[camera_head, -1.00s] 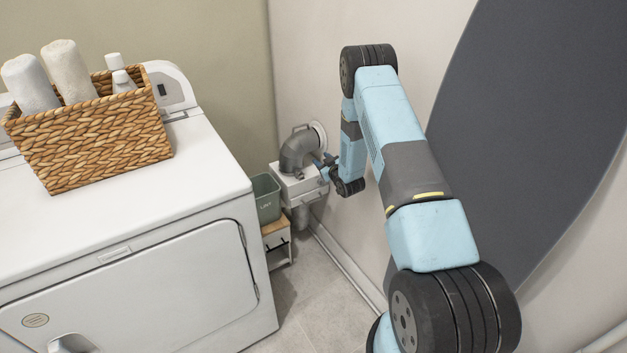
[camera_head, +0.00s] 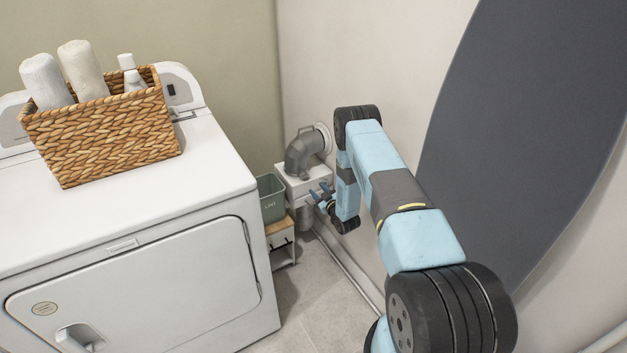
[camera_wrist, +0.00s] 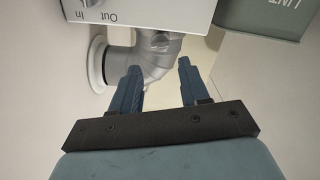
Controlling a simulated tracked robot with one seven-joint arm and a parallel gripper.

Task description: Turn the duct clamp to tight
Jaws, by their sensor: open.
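The grey duct (camera_head: 303,150) bends from the wall into a white box (camera_head: 296,184) marked In and Out. My gripper (camera_head: 322,195) is beside the box's front right. Its blue fingers are apart and empty in the wrist view (camera_wrist: 158,65), and the pipe appears beyond them, apart from the tab.
A green lint bin (camera_head: 270,200) stands left of the box on a small wooden-topped stand (camera_head: 281,240). The white dryer (camera_head: 130,270) fills the left, with a wicker basket (camera_head: 105,138) on top. The wall is close on the right. Some floor (camera_head: 305,285) is clear.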

